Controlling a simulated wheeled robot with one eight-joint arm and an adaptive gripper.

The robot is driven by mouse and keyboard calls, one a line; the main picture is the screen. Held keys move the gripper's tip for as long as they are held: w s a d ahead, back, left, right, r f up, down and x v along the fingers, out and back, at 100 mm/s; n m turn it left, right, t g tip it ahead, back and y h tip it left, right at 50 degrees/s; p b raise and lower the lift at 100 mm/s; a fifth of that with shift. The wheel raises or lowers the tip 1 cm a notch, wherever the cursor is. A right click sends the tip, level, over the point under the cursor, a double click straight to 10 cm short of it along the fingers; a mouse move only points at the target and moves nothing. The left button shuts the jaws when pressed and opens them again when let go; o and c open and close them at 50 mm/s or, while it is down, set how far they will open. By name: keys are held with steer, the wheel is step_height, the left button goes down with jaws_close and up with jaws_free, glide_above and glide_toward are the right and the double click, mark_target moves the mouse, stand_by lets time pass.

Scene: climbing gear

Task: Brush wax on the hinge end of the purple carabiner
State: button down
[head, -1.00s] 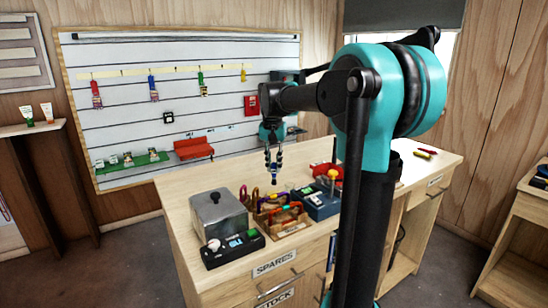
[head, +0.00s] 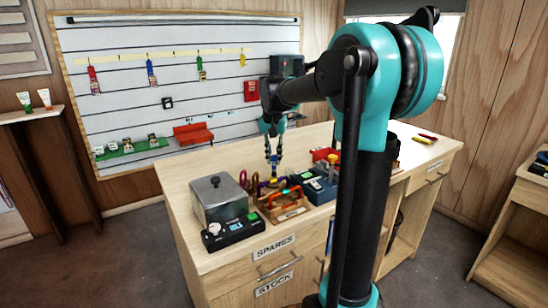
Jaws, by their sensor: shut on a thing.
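My gripper (head: 273,157) points down over the bench, just above a cluster of coloured clips. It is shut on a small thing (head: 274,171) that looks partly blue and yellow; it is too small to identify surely. A purple ring-like shape (head: 255,181), possibly the purple carabiner, stands just left of my gripper among the cluster. Its hinge end cannot be made out. I cannot tell whether the held thing touches anything. No wax can be told for certain.
The bench's right part is mostly clear.

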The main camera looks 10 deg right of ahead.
steer(key=shift+f, duration=0.55)
stand_by(1.5)
steer(key=shift+r, duration=0.1)
steer(key=shift+r, duration=3.45)
